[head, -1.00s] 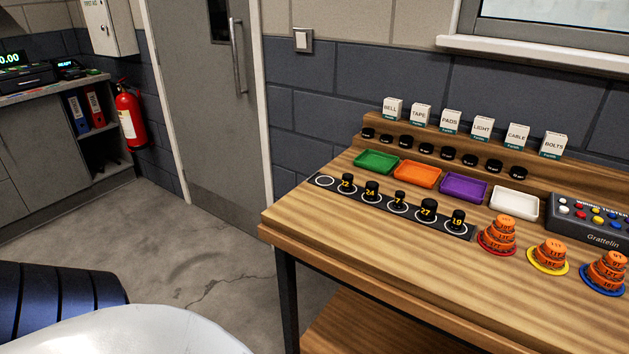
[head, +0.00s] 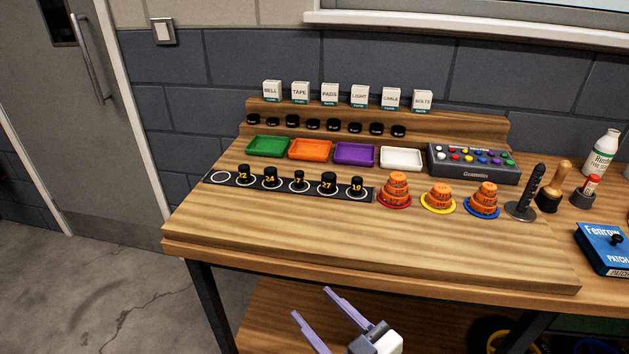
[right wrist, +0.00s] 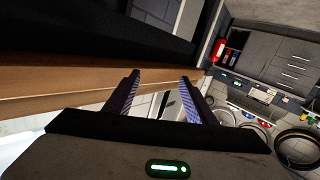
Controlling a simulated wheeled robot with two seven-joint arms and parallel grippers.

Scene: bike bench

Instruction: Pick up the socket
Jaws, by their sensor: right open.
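Several black sockets with yellow numbers stand upright on a dark strip (head: 221,178) on the wooden bench: the 22 (head: 245,173), the 24 (head: 270,177), the 7 (head: 298,180), the 27 (head: 328,186) and the 19 (head: 357,187). The strip's leftmost ringed place is empty. My right gripper (head: 312,302) is open and empty, in front of the bench's front edge and well apart from the sockets. In the right wrist view its two fingers (right wrist: 158,78) are spread with nothing between them. No socket is identifiable in that view. My left gripper is not in view.
Behind the sockets are green (head: 268,146), orange (head: 310,149), purple (head: 355,154) and white (head: 401,159) trays. Orange stacked rings (head: 396,189) stand to the right, with a black upright tool (head: 531,190) beyond. The bench front (head: 320,235) is clear.

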